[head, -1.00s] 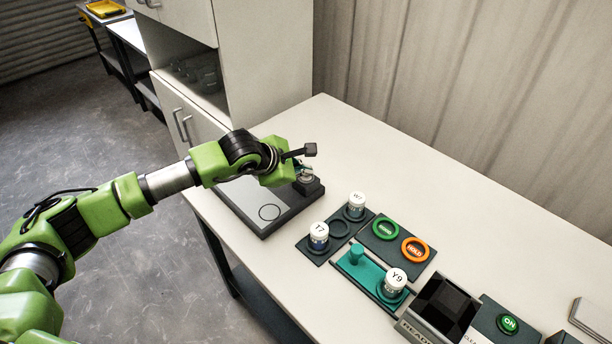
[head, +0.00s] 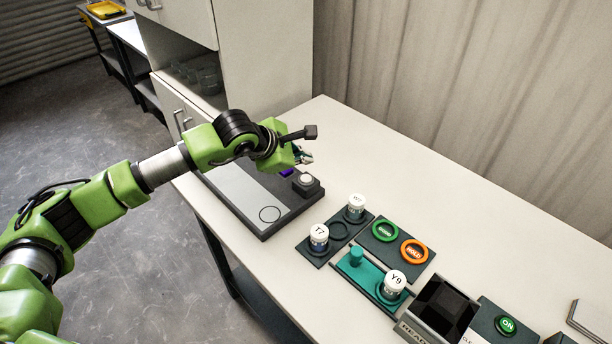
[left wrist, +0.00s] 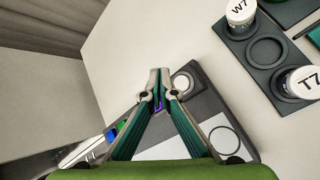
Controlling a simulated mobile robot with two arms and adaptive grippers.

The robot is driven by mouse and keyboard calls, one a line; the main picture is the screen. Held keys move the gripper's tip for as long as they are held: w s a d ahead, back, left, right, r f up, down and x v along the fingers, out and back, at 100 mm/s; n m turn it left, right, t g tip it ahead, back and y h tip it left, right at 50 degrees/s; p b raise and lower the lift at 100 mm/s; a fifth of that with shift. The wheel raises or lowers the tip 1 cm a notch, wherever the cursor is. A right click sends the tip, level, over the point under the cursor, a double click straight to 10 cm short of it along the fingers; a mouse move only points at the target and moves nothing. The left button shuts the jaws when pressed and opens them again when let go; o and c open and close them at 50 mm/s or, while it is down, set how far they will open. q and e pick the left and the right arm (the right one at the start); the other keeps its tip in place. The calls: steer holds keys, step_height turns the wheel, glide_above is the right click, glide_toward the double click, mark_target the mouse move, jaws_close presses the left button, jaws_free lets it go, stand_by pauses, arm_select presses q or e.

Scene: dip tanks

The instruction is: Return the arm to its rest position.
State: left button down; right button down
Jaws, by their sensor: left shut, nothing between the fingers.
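My left gripper (head: 303,156) is shut and empty. It hangs above the far end of the dark grey device with a light plate (head: 240,193), near its white round button (head: 306,180). In the left wrist view the closed fingertips (left wrist: 158,72) stand over the same device, with the white button (left wrist: 182,82) just right of them. My left arm reaches in from the left over the table edge. My right gripper is not in view.
Jars T7 (head: 319,236), W7 (head: 356,206) and Y9 (head: 394,283) stand in holders on the white table (head: 440,190). A dark box (head: 440,308) and a green ON button (head: 507,325) are nearer. A cabinet (head: 265,60) stands behind.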

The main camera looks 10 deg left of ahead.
arm_select(q)
steer(key=shift+r, duration=0.9)
